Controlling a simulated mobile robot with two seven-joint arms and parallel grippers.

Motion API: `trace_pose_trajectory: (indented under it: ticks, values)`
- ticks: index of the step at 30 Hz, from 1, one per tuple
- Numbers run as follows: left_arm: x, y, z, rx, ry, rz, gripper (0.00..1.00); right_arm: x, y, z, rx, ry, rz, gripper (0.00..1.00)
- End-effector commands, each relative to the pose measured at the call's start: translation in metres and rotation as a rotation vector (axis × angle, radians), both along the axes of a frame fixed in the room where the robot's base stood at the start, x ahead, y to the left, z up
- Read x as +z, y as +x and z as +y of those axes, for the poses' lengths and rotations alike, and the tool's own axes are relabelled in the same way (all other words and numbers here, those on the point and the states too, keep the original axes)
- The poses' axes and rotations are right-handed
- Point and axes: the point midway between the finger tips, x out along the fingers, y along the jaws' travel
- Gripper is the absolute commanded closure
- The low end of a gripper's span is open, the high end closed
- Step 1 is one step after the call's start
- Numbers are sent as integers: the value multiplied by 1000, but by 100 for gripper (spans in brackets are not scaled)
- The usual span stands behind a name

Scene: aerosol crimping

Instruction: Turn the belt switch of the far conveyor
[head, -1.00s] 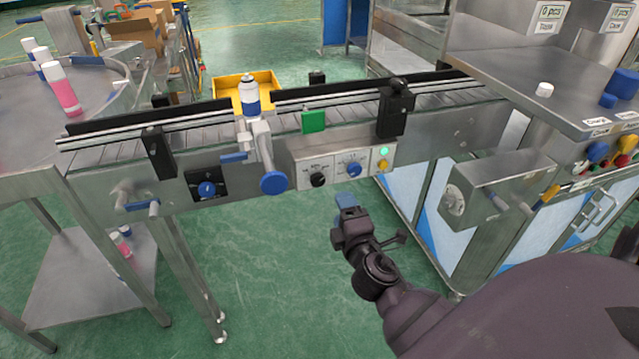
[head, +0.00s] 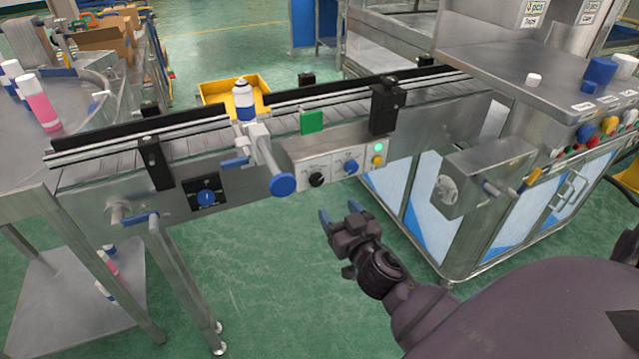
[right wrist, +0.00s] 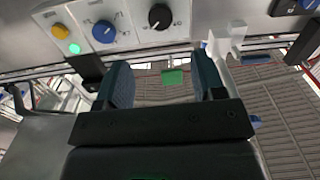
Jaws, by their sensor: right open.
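The conveyor's grey control box (head: 333,163) carries a black knob (head: 317,179), a blue knob (head: 350,167), a yellow button (head: 377,160) and a lit green lamp (head: 378,148). A separate black switch plate with a blue knob (head: 206,196) sits further left on the conveyor side. I cannot tell from the labels which knob is the belt switch. My right gripper (head: 340,212) is open and empty, below and in front of the control box, touching nothing. The right wrist view shows the blue knob (right wrist: 104,31) and black knob (right wrist: 160,17) beyond the fingers. My left gripper is out of view.
A blue round handwheel (head: 282,184) projects beside the control box. A steel cabinet (head: 490,165) stands at right, a round table (head: 75,95) at left. Green floor is clear below.

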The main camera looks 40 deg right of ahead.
Motion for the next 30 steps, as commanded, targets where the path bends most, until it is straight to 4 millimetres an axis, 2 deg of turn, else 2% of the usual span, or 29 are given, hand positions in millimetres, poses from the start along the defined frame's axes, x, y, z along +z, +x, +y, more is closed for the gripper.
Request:
trace_pose_trajectory:
  ticks: [5,15,21,30]
  values:
    - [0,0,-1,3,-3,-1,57,0,14,-3,2,4,-2,37]
    - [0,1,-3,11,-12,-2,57,0,67,-16,1,0,-1,37]
    - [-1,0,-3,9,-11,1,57,0,92,-21,1,1,0,37]
    - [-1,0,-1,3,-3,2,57,0,104,-25,-1,3,0,37]
